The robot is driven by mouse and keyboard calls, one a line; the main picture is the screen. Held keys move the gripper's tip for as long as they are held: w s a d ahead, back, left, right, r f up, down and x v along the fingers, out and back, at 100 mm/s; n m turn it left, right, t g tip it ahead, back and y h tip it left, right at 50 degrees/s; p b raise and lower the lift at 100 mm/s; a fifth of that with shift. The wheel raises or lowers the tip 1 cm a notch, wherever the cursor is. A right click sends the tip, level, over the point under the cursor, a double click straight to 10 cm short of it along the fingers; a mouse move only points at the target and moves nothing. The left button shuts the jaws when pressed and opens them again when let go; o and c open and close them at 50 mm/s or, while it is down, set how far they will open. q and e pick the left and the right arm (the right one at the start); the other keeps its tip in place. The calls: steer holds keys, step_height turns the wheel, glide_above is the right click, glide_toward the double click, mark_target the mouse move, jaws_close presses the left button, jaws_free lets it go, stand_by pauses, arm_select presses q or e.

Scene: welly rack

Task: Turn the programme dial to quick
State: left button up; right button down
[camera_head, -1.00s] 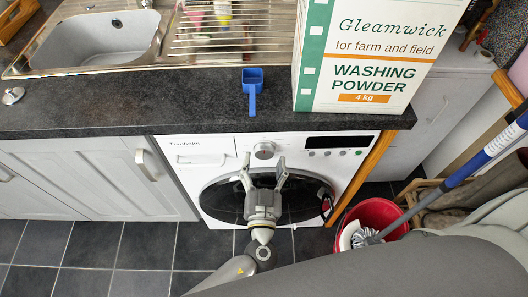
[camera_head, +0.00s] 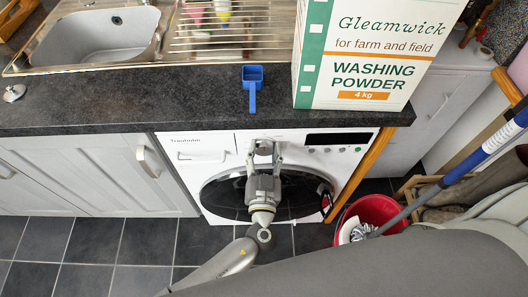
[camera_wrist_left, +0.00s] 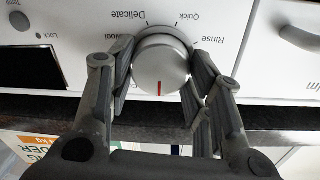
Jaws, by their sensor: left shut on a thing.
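The programme dial (camera_head: 264,148) is a round silver knob on the white washing machine's front panel. In the left wrist view the dial (camera_wrist_left: 161,66) has a red mark at the bottom of its face. The printed labels Delicate, Quick (camera_wrist_left: 190,17) and Rinse appear upside down above it, with Wool partly hidden at its left. The mark points away from Quick. My left gripper (camera_head: 264,157) is shut on the dial, with one finger on each side of it; the fingers also show in the left wrist view (camera_wrist_left: 160,73). My right gripper is not in view.
A blue scoop (camera_head: 252,88) and a washing powder box (camera_head: 365,55) stand on the dark worktop (camera_head: 150,105) above the machine. A red bucket (camera_head: 374,210) and a blue-handled mop (camera_head: 480,160) are at the right. The floor at left is clear.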

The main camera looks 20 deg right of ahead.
arm_select(q)
steer(key=shift+f+m+b, duration=0.15)
steer(key=shift+m+b, duration=1.05)
steer(key=shift+b, duration=0.2)
steer(key=shift+m+b, duration=0.45)
steer(key=shift+m, duration=0.35)
steer(key=shift+d+m, duration=0.1)
steer(key=shift+m, duration=0.8)
steer(key=m, duration=0.2)
steer(key=shift+m+b, duration=0.35)
steer(key=shift+m, duration=1.25)
steer(key=m+y+p, duration=0.1)
steer(key=m, duration=0.4)
steer(key=shift+d, duration=0.15)
steer(key=m+p, duration=0.1)
steer(key=m, duration=0.4)
steer(key=shift+m, duration=0.3)
steer(key=m+p, duration=0.2)
steer(key=m, duration=0.4)
steer(key=shift+y+p, duration=0.3)
steer(key=m+p, duration=0.2)
steer(key=m, duration=0.3)
steer(key=shift+f, duration=0.15)
steer(key=m, duration=0.2)
steer(key=m+p, duration=0.1)
steer(key=m, duration=0.2)
steer(key=shift+a+f+m+t+p, duration=0.1)
steer(key=shift+a+m+t+p, duration=0.15)
steer(key=shift+m+t+p, duration=0.15)
